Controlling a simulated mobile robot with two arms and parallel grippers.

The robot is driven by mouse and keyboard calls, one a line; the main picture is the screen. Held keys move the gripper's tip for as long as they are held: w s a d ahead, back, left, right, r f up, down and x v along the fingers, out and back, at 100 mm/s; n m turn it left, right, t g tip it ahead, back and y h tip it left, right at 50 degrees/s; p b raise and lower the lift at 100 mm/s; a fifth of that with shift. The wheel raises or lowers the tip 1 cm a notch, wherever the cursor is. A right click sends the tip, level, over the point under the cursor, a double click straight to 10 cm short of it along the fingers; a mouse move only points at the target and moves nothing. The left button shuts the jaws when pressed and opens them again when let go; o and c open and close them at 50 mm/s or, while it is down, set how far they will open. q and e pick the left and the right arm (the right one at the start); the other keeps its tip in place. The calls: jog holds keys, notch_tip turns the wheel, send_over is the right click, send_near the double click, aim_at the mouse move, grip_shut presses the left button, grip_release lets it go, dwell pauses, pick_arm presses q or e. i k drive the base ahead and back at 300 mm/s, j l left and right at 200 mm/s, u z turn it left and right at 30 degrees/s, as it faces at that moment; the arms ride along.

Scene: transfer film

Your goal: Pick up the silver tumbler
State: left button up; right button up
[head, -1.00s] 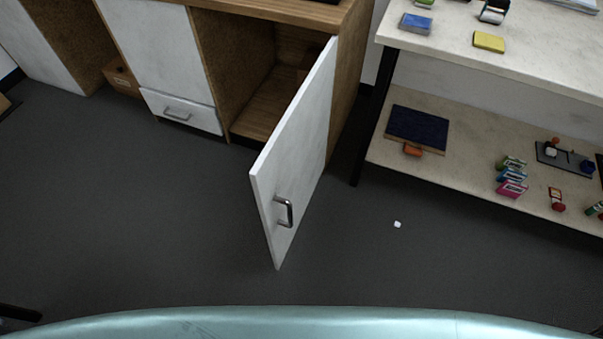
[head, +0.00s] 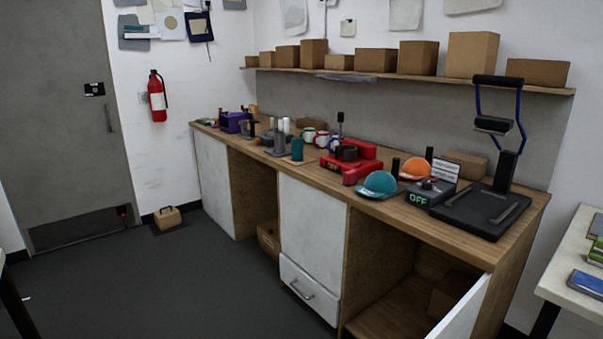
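I cannot pick out the silver tumbler with certainty. A cluster of small upright items stands on the left half of the wooden counter (head: 405,208). It includes a grey cylindrical item (head: 280,146), a teal cylinder (head: 297,149) and some white cylinders behind. They are too small and overlapped to tell whether one is the tumbler. Neither of my grippers shows in the head view.
Further along the counter are a red machine (head: 350,166), a teal cap (head: 377,185), an orange cap (head: 416,168) and a black press (head: 490,210). A cabinet door (head: 462,308) stands open at lower right. A white table (head: 565,270) is at right.

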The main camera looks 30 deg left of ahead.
aim_at(279, 136)
jog(key=i+j, duration=0.25)
jog(key=j, duration=0.2)
jog(key=i+j+u, duration=0.1)
jog(key=j, duration=0.35)
jog(key=i+j, duration=0.35)
jog(key=i+j+u, duration=0.1)
jog(key=i+j, duration=0.15)
jog(key=j, duration=0.3)
